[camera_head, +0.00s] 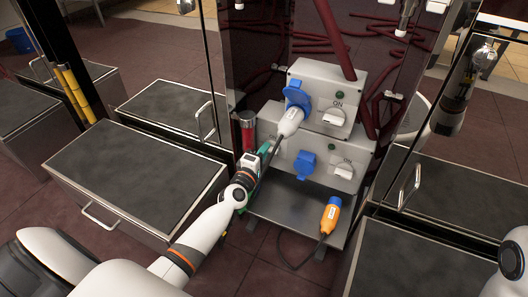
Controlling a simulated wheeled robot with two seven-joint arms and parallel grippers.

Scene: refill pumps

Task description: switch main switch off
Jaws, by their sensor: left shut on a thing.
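The upper grey switch box (356,98) carries a white switch knob (335,117) marked ON, with a green lamp above it. A similar lower box (292,149) has another white knob (344,170). A white plug (290,121) sits at the upper box's blue-lidded socket (297,97). My left gripper (272,152) is at the lower rear end of this plug and is shut on it; its fingertips are small and partly hidden. It is to the lower left of the upper knob, apart from it. My right gripper is out of view; only part of my right arm shows at the right edge.
An orange plug (330,214) with a dark cable rests on the grey shelf (285,203) below the boxes. A blue socket cover (305,163) is on the lower box. A red cylinder (248,132) stands left of the boxes. Dark-topped cabinets (130,175) flank the unit.

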